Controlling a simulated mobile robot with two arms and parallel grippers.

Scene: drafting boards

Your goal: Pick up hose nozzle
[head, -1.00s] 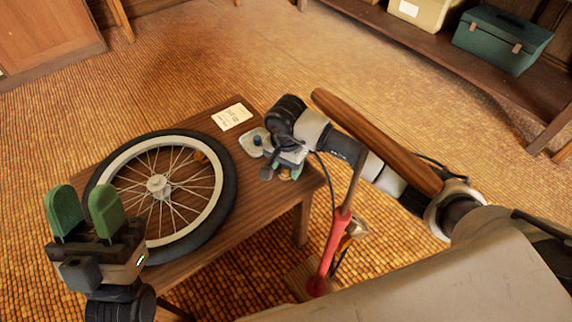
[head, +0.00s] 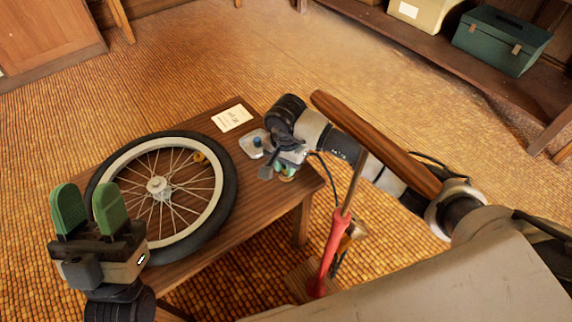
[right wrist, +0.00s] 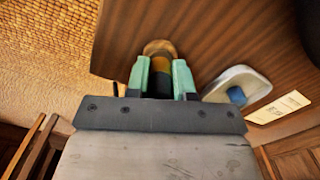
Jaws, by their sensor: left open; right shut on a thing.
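The hose nozzle is a small round piece with a tan end, a yellow band and a black body (right wrist: 160,62) in the right wrist view. It sits between the green fingers of my right gripper (right wrist: 162,82), which is shut on it. In the head view my right gripper (head: 285,168) is low over the table's right end, and only a little of the nozzle (head: 287,179) shows below the fingers. I cannot tell whether the nozzle touches the table. My left gripper (head: 90,212) is open and empty, fingers up, by the table's left side.
A spoked wheel (head: 228,190) lies on the wooden table (head: 270,205). A clear dish (head: 250,147) with a blue piece and a white card (head: 232,118) lie behind my right gripper. A red pump (head: 333,245) with a wooden handle (head: 375,140) stands right of the table, near my right arm.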

